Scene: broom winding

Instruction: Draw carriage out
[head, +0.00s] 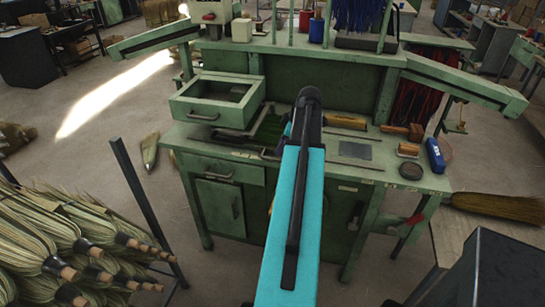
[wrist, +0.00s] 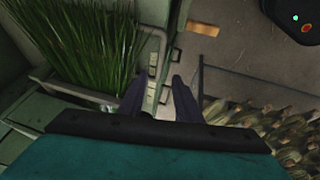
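I cannot tell for certain which part is the carriage. A green open-topped drawer box (head: 190,104) with a front handle (head: 203,117) juts out at the upper left of the green bench (head: 225,160). A low tray (wrist: 82,100) of green bristles (wrist: 75,40) fills the upper left of the wrist view; the bristles show partly behind my arm in the head view (head: 266,131). My gripper (wrist: 160,84) has two dark fingers apart, with a pale green edge (wrist: 154,66) visible between and beyond them. Nothing is seen held.
Bundled brooms (head: 60,245) lie on a rack with a dark post (head: 145,205) at the front left. Brushes, a mallet (head: 395,128) and a blue object (head: 435,155) lie on the bench's right side. Floor is open left of the bench.

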